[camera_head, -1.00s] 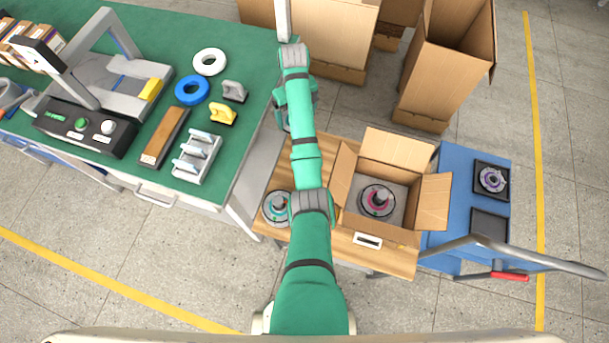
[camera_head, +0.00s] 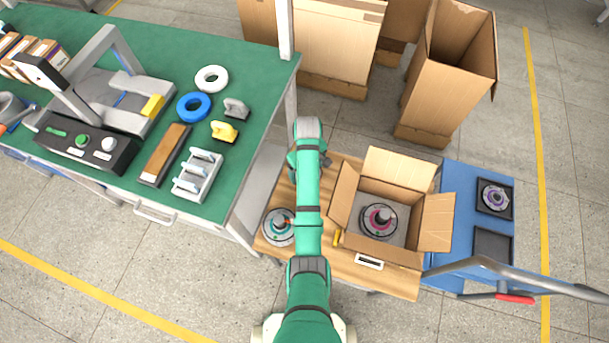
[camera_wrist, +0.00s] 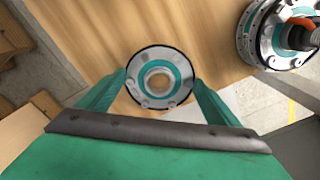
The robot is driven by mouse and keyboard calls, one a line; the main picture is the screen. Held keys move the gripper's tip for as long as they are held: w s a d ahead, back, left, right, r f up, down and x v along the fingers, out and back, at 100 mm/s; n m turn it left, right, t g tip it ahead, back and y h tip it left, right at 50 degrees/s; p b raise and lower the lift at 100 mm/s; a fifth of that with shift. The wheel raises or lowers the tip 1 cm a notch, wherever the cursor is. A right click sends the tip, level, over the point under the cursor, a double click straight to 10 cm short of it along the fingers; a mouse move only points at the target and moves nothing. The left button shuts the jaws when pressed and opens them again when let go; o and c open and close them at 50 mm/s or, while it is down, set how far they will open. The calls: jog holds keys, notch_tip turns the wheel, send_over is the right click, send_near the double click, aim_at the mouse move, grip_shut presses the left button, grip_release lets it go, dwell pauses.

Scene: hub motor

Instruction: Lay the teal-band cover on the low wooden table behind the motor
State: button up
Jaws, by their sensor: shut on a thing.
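The teal-band cover (camera_wrist: 159,66) is a round silver disc with a teal ring and a centre hole. It sits between the fingers of my gripper (camera_wrist: 159,83), which is shut on it, over the low wooden table (camera_wrist: 110,35). Whether the cover touches the wood cannot be told. The motor (camera_wrist: 284,38) with a teal band and an orange-marked hub stands at the upper right of the wrist view. In the head view this motor (camera_head: 278,227) stands on the left part of the wooden table (camera_head: 390,283). My arm hides the gripper's fingers and the cover there.
An open cardboard box (camera_head: 425,255) holding a magenta-band motor (camera_head: 378,221) stands on the table's right part. A green workbench (camera_head: 255,95) is close on the left. A blue cart (camera_head: 455,210) stands right. Tall cartons (camera_head: 455,70) stand behind.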

jog(key=f, duration=0.3)
jog(key=shift+a+f, duration=0.25)
jog(key=shift+f, duration=0.15)
jog(key=shift+w+a, duration=0.1)
jog(key=o, duration=1)
jog(key=shift+f, duration=0.1)
